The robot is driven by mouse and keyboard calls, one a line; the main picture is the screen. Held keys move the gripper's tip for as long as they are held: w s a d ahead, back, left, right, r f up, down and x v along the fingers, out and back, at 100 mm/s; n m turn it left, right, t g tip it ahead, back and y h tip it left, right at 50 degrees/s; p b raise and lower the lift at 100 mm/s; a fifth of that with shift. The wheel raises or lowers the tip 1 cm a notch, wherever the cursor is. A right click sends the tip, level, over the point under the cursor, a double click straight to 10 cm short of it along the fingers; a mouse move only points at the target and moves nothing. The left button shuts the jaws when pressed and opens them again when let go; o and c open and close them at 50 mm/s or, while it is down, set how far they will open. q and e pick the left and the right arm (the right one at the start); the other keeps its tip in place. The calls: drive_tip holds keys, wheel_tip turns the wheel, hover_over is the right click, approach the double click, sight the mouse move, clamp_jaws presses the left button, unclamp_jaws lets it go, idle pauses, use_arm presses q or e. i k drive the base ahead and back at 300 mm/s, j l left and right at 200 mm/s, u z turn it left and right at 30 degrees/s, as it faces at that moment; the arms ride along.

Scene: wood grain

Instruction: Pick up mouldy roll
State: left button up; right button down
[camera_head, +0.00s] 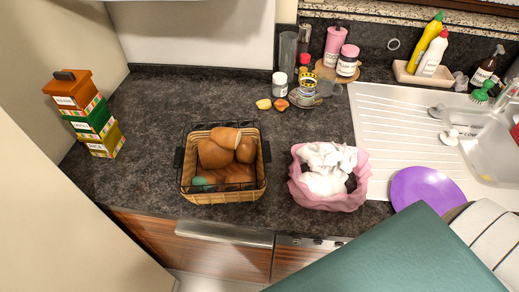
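The roll with a green-teal patch, the mouldy roll (203,184), lies at the front left inside a woven bread basket (226,196) on the dark counter. Several plain brown rolls (217,154) lie behind and beside it in the basket. The basket's dark wire rim and side handles stand around the rolls, and the near rim partly covers the mouldy roll. Neither of my grippers shows in the head view.
A pink bag-lined bowl (329,201) with crumpled white paper stands right of the basket. Stacked boxes (87,115) are at the left, jars (279,84) at the back. A purple plate (428,189) lies by the sink. A large teal surface (410,262) covers the lower right. Counter left of the basket is clear.

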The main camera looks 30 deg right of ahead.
sight(201, 179)
drive_tip(key=l+z, duration=0.15)
drive_tip(key=k+j+z, duration=0.2)
drive_tip(key=z, duration=0.3)
drive_tip(key=k+j+z, duration=0.1)
drive_tip(key=k+z, duration=0.6)
drive_tip(key=z, duration=0.25)
